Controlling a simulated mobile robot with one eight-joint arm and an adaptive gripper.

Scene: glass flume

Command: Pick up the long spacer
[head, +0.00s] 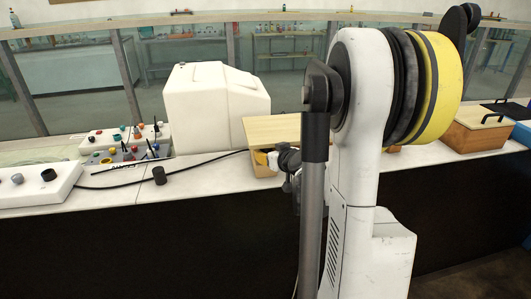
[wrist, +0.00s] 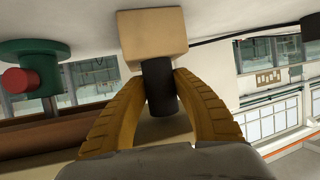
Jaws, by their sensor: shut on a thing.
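My gripper (wrist: 160,88) has its two yellow fingers closed on the sides of a dark cylinder (wrist: 158,87), which looks like the long spacer. A tan block (wrist: 152,36) sits at the cylinder's far end in the wrist view; I cannot tell whether the two are joined or only touching. In the head view my gripper (head: 264,158) is low by the counter, in front of a wooden box (head: 274,130), partly hidden by my arm. What it holds is not clear there.
A short black cylinder (head: 159,175) stands on the white counter (head: 125,195) left of my gripper. Trays with coloured knobs (head: 124,145) and a white control box (head: 38,186) are at the left. A large white housing (head: 213,105) stands behind. A green and red part (wrist: 34,68) shows in the wrist view.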

